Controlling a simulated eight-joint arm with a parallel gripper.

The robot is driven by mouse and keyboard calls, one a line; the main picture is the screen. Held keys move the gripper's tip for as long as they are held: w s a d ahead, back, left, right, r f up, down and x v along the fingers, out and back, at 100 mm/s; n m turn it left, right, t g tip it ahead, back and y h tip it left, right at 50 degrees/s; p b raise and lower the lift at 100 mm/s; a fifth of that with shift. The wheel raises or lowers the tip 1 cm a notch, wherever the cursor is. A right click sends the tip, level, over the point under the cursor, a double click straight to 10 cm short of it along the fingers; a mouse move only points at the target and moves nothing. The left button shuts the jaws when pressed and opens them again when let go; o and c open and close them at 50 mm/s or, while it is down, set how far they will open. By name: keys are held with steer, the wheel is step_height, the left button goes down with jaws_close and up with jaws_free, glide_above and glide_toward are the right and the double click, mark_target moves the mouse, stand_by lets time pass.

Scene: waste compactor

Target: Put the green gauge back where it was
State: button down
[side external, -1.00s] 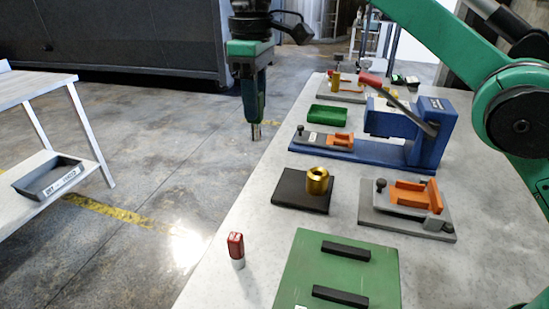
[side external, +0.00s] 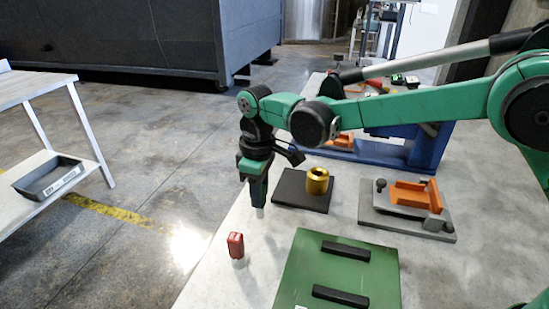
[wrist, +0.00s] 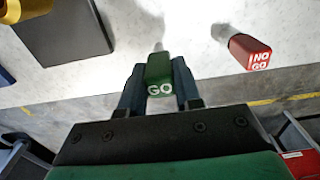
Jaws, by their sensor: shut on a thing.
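My gripper (wrist: 159,85) is shut on the green gauge (wrist: 158,68), a green block marked GO with a grey metal pin pointing away from the wrist camera. In the side external view my gripper (side external: 257,195) points down near the table's left edge, behind the red gauge; the green gauge is mostly hidden between the fingers there. The red gauge (side external: 236,245), marked NO GO, stands upright on the table in front of my gripper. It also shows to the right of the green gauge in the wrist view (wrist: 249,52).
A dark plate (side external: 290,190) with a brass ring (side external: 317,180) lies right of my gripper. A green board (side external: 310,260) with black bars lies in front. A grey and orange fixture (side external: 410,205) is farther right. Bare table surrounds the red gauge.

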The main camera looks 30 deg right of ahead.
mark_target(260, 212)
steer(key=shift+f, duration=1.35)
steer(key=c, duration=0.6)
jaws_free()
steer(key=shift+f, duration=0.1)
